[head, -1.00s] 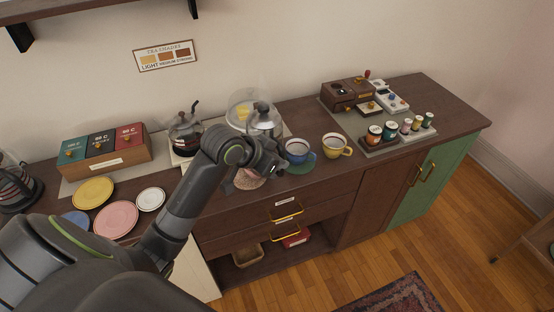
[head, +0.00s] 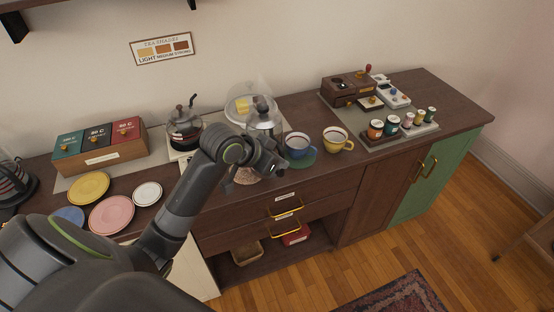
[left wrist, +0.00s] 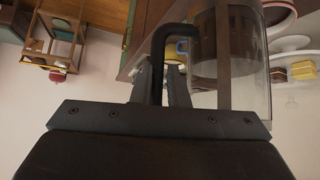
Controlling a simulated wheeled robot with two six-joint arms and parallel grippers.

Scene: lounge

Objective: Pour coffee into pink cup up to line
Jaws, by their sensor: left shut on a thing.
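My left gripper (head: 272,168) is shut on the black handle (left wrist: 160,60) of a glass coffee press. The press (head: 264,126), with a dark knob on its lid, shows behind my wrist in the head view. In the left wrist view, which looks upside down, the glass press (left wrist: 240,85) holds dark brown coffee (left wrist: 215,42). A pink cup (left wrist: 282,16) shows partly at that view's upper right, beside the glass. In the head view my arm hides this cup; a pinkish patterned coaster (head: 246,178) shows below the wrist. I cannot see a fill line or any coffee stream. My right gripper is out of view.
A cake dome (head: 240,104) and a glass pot (head: 184,130) stand behind. Plates (head: 111,215) lie at the left.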

